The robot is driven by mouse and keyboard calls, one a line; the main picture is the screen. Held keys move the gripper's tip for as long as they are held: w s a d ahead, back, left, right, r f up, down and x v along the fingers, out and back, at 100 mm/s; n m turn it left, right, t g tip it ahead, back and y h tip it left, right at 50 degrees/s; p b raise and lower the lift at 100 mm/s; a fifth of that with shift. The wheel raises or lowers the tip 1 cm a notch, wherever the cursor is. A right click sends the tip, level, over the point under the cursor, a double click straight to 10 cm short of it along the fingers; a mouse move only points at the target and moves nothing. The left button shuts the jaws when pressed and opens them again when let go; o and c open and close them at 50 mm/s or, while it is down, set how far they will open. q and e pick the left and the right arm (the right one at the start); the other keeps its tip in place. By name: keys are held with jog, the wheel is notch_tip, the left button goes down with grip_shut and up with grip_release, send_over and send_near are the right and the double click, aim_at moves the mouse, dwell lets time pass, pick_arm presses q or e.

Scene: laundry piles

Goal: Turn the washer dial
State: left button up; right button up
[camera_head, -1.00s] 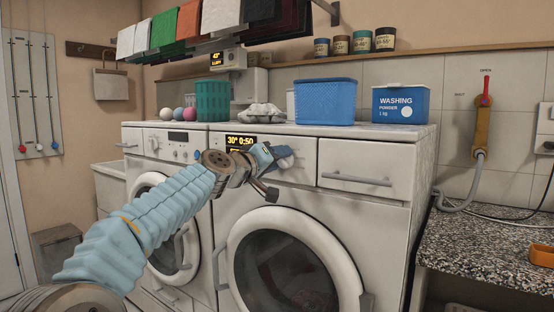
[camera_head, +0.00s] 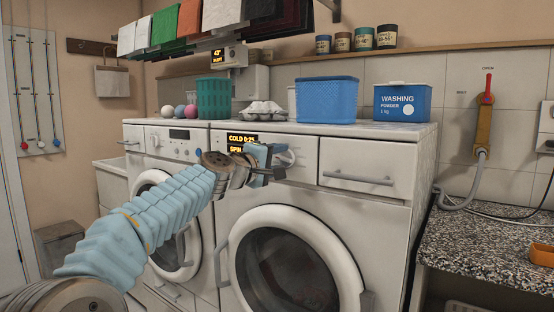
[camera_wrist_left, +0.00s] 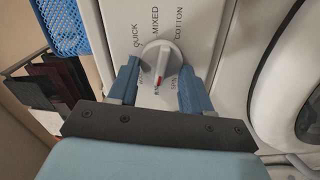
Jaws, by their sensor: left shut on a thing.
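The washer dial (camera_wrist_left: 161,62) is a round pale knob with a raised grip and a red mark, on the front panel of the right-hand washer (camera_head: 402,220). Labels QUICK, MIXED and COTTON show around it in the left wrist view; others are partly hidden. My left gripper (camera_head: 283,165) is at the dial in the head view. In the left wrist view its two blue fingers (camera_wrist_left: 155,85) stand on either side of the dial's grip, closed on it. The washer's display (camera_head: 242,143) reads COLD 0:25 and SPIN, its lower line partly covered. My right gripper is not in view.
A drawer handle (camera_head: 357,178) and the round door (camera_head: 290,262) are near my left arm.

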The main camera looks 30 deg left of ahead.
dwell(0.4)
pick_arm(q)
jog(key=o, duration=1)
jog(key=shift+s, duration=0.1)
jog(key=shift+s, duration=0.3)
jog(key=s+b, duration=0.1)
jog(key=s, duration=0.3)
jog(key=s+b, duration=0.1)
jog(key=s, duration=0.3)
jog(key=s+a+b, duration=0.1)
jog(key=s, duration=0.4)
